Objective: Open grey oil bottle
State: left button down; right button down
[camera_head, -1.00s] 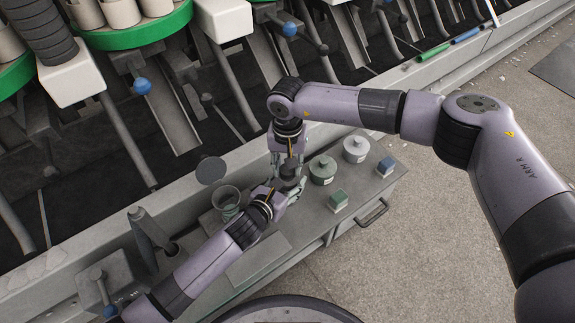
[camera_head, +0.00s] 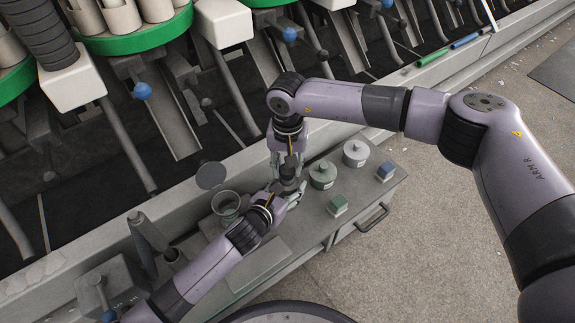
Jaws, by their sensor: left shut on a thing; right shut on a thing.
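The grey oil bottle (camera_head: 288,184) is a small dark shape on the bench top, mostly hidden between my two grippers. My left gripper (camera_head: 289,193) reaches in from the lower left and is shut around its lower part. My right gripper (camera_head: 286,164) comes down from above and is shut on its top. The cap is hidden by the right fingers, so I cannot tell whether it is loose.
A green lidded pot (camera_head: 323,176) and a white lidded pot (camera_head: 356,153) stand to the right. A glass jar (camera_head: 227,205) stands left. The winder (camera_head: 110,150) lies behind.

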jog(key=shift+r, duration=1.95)
pick_arm(q)
jog(key=c, duration=0.7)
grip_release()
jog(key=shift+s, duration=0.1)
